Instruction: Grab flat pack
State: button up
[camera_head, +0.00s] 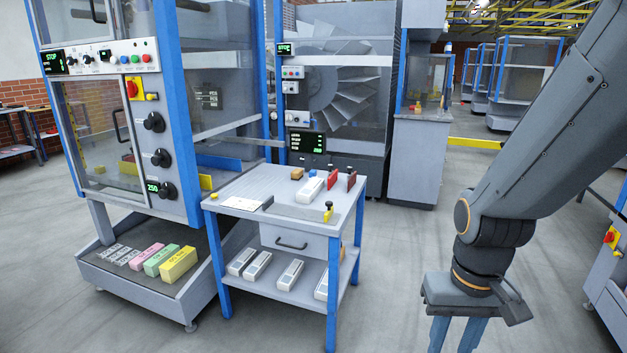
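I cannot tell for sure which thing is the flat pack. A white pack (310,189) lies on top of the grey worktable (262,186) with blue legs. Several similar white packs (290,274) lie on its lower shelf. Pink (147,257), green (161,260) and yellow (178,264) packs lie side by side on the bottom tray of the machine at left, with grey pieces beside them. My gripper (457,347) hangs at the lower right, right of the table and apart from all packs. Its blue fingers stand apart with a gap between them; their tips are cut off by the frame.
A tall blue-framed machine (172,100) stands at left. The floor between table and gripper is clear.

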aim_at(307, 194)
jog(key=i, duration=1.5)
jog(key=u, duration=2.1)
jog(key=i, duration=2.2)
jog(key=z, duration=2.6)
